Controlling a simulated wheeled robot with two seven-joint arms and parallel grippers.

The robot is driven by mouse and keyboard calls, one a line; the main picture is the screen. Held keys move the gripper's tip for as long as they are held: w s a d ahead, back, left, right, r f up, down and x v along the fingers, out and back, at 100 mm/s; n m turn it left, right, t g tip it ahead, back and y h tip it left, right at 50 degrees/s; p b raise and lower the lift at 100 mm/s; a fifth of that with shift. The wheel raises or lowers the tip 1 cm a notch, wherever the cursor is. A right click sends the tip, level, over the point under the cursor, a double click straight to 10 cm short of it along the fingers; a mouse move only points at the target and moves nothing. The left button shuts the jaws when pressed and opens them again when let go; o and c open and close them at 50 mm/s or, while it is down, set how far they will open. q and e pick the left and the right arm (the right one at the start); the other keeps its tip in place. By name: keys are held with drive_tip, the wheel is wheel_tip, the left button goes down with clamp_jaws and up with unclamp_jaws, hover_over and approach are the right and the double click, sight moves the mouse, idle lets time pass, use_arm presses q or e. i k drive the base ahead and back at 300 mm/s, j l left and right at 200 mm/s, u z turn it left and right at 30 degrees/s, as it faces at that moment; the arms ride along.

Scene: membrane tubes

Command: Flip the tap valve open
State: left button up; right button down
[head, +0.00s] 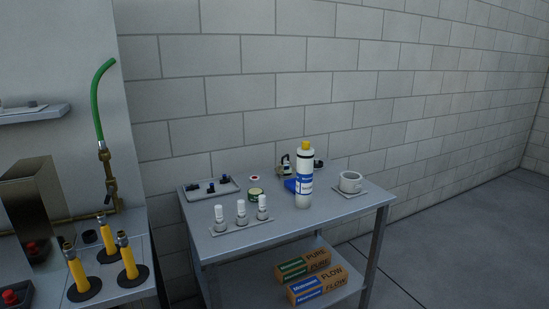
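A brass tap (107,176) is fixed by the wall at the left, above the left counter. A green hose (97,97) rises from its top and curves to the right. Neither my left nor my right gripper is in view.
Several yellow tubes on black bases (129,257) stand on the left counter below the tap. A grey table (285,228) to the right holds a white bottle (305,180), small vials, a tray (208,188) and a mug (350,182). Boxes (317,284) lie on its lower shelf.

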sight(110, 191)
drive_tip(key=i+l+u, duration=0.2)
drive_tip(key=i, duration=0.25)
drive_tip(key=i+l+u, duration=0.15)
drive_tip(key=i, duration=0.3)
drive_tip(key=l, duration=0.05)
